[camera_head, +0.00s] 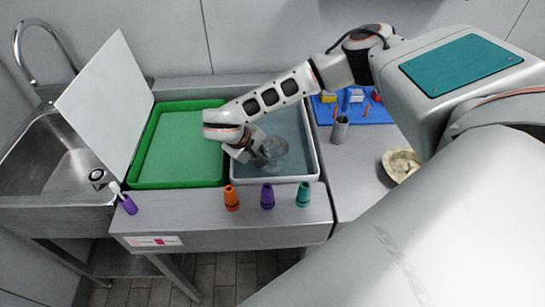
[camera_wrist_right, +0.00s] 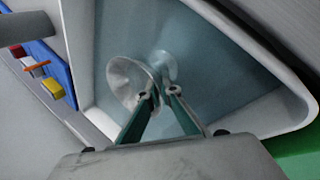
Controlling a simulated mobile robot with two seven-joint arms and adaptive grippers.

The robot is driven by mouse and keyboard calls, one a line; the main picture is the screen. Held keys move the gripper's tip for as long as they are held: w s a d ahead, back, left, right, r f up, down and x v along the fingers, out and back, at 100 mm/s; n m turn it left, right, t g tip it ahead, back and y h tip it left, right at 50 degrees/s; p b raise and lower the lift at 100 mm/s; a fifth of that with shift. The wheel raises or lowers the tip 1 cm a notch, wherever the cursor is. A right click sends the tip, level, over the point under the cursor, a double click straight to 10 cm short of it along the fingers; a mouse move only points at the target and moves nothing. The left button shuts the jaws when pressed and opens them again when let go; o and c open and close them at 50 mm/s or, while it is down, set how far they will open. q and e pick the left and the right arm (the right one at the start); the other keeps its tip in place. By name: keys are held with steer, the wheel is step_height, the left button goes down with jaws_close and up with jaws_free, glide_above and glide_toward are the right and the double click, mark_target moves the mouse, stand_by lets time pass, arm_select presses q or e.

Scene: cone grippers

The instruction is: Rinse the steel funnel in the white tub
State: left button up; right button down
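The white tub (camera_head: 314,140) stands on the steel counter, with a blue-grey, water-like surface inside. The steel funnel (camera_head: 271,149) is in the tub, its wide mouth facing left in the right wrist view (camera_wrist_right: 128,82). My right gripper (camera_head: 254,152) reaches down into the tub from above. Its two green fingers (camera_wrist_right: 161,94) are close together at the funnel and appear shut on it; the exact contact is partly hidden. How deep the funnel sits in the water is hard to tell. My left gripper is not in view.
A green tub (camera_head: 136,160) adjoins on the left, with a white board (camera_head: 105,105) leaning beside it and a sink (camera_head: 60,165) beyond. Orange (camera_head: 231,198), purple (camera_head: 267,196) and teal (camera_head: 303,195) cones line the front ledge. A metal cup (camera_head: 340,130) and a bowl (camera_head: 399,164) stand right.

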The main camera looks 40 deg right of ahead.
step_height(320, 180, up, 14)
steer(key=shift+r, duration=0.25)
stand_by(1.4)
stand_by(0.9)
steer(key=shift+r, duration=2)
